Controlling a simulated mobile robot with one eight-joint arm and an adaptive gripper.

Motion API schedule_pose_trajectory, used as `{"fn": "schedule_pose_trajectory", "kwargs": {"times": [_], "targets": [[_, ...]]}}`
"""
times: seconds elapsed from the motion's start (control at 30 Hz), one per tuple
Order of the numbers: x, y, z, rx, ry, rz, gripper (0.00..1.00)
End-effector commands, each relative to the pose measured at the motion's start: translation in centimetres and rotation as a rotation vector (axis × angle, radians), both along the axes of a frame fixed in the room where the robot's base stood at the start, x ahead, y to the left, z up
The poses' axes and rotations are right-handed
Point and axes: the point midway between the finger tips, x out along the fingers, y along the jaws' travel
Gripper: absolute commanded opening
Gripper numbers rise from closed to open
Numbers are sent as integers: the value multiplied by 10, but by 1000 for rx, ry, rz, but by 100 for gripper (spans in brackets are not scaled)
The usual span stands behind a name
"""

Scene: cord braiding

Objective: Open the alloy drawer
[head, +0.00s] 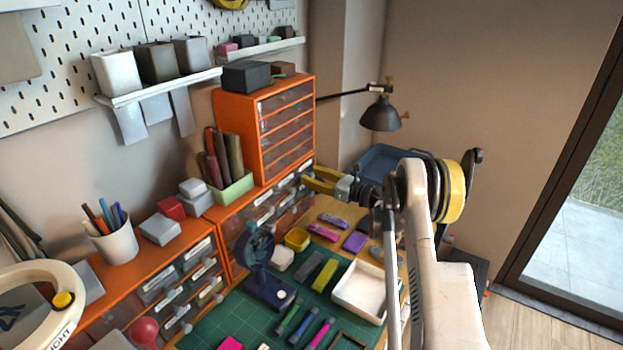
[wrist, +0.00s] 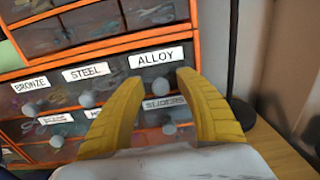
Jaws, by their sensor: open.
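The alloy drawer (wrist: 142,79) shows in the wrist view as a dark, clear-fronted drawer with a white ALLOY label and a pale round knob (wrist: 160,85). It is at the right end of its row and looks shut. My gripper (wrist: 161,77) has two yellow fingers, spread apart, one on each side of the knob in the picture. I cannot tell whether they touch it. In the head view my gripper (head: 306,179) is at the right end of the orange drawer unit, and its fingers partly cover that corner.
Steel (wrist: 87,92) and bronze (wrist: 36,104) drawers are left of alloy; a sliders drawer (wrist: 166,117) is below. A taller orange cabinet (head: 250,135) stands on top. A desk lamp (head: 382,115) is behind at right. The green mat (head: 215,325) holds tools and a white tray (head: 360,290).

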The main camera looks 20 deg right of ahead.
Motion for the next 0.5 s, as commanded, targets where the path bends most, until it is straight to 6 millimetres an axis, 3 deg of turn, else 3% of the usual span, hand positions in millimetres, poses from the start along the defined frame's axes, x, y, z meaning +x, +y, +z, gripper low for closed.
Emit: {"fn": "schedule_pose_trajectory", "kwargs": {"times": [0.2, 0.23, 0.37, 0.5], "targets": [[0, 0, 0, 0, 0, 0, 42], [0, 0, 0, 0, 0, 0, 37], [0, 0, 0, 0, 0, 1, 0], [0, 0, 0, 0, 0, 1, 0]]}}
